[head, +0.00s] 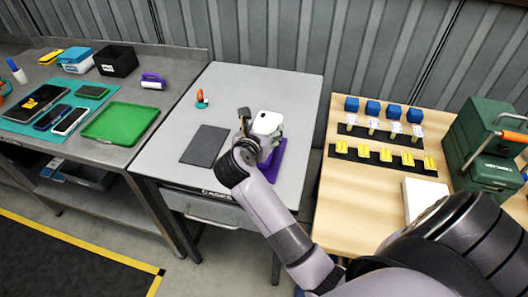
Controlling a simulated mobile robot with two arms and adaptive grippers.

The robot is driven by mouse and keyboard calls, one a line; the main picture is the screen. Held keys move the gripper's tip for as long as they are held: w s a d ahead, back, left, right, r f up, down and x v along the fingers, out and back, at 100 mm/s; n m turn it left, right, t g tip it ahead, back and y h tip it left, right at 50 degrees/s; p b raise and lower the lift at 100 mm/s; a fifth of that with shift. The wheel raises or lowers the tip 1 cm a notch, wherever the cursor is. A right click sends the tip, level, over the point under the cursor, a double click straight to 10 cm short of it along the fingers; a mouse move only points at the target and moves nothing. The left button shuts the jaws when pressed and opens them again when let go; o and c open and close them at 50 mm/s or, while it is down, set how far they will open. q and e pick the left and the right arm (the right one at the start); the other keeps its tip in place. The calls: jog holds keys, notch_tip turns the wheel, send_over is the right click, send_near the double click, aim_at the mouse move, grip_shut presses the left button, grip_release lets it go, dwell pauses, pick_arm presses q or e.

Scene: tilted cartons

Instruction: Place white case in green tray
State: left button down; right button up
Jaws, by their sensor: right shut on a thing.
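The white case (267,121) is a small rounded white slab, tilted, above the middle table. My right gripper (259,137) is shut on it; its wrist partly hides the case's lower side. A purple flat item (275,162) lies just below the gripper, partly hidden. The green tray (120,123) lies empty on the left grey bench, well to the left of the gripper. My left gripper is not in view.
A dark grey pad (205,144) and an orange-handled tool (201,99) lie on the middle table. Phones on a teal mat (30,130), a black bin (116,60) and a purple-and-white roller (153,81) surround the tray. A wooden table (340,222) stands right.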

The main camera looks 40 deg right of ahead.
notch_tip(320, 180, down, 8)
jog(key=shift+f+p, duration=0.1)
jog(key=shift+p, duration=0.6)
jog(key=shift+s+f+b, duration=0.1)
jog(key=shift+f+b, duration=0.5)
jog(key=shift+b, duration=0.05)
jog(key=o, duration=0.8)
jog(key=shift+f, duration=0.1)
jog(key=o, duration=0.3)
jog(key=shift+r, duration=0.2)
